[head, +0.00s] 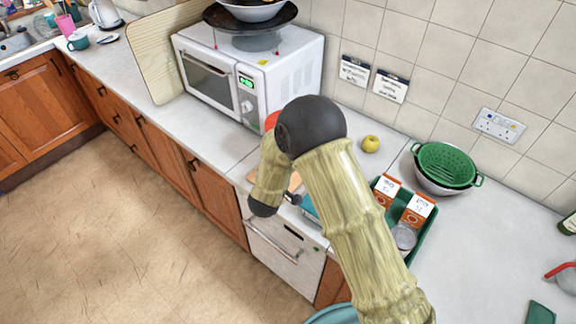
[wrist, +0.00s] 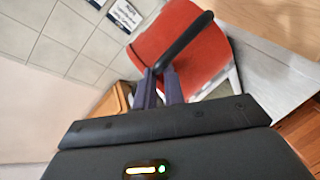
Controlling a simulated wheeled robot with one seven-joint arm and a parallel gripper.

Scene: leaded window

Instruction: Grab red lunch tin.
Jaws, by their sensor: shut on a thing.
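The red lunch tin (wrist: 180,38) fills the upper middle of the wrist view, tilted in the picture, with a black handle (wrist: 187,40) across it. My gripper (wrist: 161,76) is shut on the handle, its two dark fingers close together at the handle's near end. In the head view only a small red patch, which looks like the tin (head: 271,120), shows beside my arm's dark joint, in front of the microwave. My arm hides the rest of it and my fingers there. I cannot tell whether the tin touches the counter.
A white microwave (head: 280,85) stands behind my arm, with a wooden board (head: 150,50) at its left. A green tray (head: 384,183) holds cartons and a can. A yellow apple (head: 370,144) and a green colander (head: 446,164) are near the wall. The right counter has free room.

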